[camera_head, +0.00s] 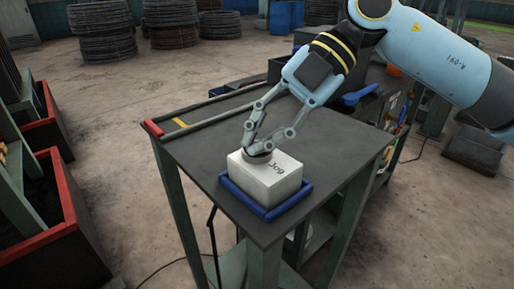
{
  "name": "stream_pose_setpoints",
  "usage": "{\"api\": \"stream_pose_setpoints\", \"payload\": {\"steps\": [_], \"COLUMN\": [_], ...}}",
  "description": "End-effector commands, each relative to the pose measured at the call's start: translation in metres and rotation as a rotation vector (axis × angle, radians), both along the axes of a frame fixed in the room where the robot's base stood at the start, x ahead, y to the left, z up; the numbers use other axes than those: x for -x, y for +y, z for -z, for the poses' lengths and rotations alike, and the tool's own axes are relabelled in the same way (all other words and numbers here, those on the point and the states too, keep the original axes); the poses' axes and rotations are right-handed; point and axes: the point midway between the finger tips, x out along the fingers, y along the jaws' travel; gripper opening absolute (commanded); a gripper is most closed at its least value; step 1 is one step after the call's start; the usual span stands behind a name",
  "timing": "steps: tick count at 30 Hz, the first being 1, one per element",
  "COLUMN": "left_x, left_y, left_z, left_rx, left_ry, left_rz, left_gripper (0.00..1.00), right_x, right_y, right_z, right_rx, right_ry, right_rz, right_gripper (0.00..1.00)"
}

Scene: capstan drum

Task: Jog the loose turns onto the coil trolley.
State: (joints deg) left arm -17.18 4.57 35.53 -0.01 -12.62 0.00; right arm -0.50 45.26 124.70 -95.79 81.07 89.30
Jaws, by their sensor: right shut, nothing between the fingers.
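A white box (266,181) marked "Jog" sits in a blue-edged holder (272,212) at the front corner of a dark table. A dark round button (257,158) is on top of the box, toward its back left. My right gripper (259,147) is shut and empty, pointing down with its fingertips at the button. It seems to touch the button, but I cannot tell whether the button is pressed down. My left gripper is out of view. I cannot make out the loose turns, the drum or the coil trolley for certain.
The dark tabletop (205,141) is mostly bare; a grey rod (215,109) lies along its back edge. A blue-handled item (360,95) lies beyond the table. Red-edged bins (66,215) are at the left.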

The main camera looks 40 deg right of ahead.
Motion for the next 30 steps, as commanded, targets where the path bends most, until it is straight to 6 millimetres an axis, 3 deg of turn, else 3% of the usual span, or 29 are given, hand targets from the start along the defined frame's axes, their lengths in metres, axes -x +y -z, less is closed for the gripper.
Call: {"api": "stream_pose_setpoints", "payload": {"steps": [30], "left_x": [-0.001], "left_y": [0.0], "left_z": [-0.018], "left_rx": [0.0], "left_ry": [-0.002], "left_rz": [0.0], "left_gripper": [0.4], "right_x": [0.0], "right_y": [0.0], "right_z": [-0.02], "right_rx": [0.0], "right_ry": [0.0], "right_rz": [0.0], "right_gripper": [0.0]}}
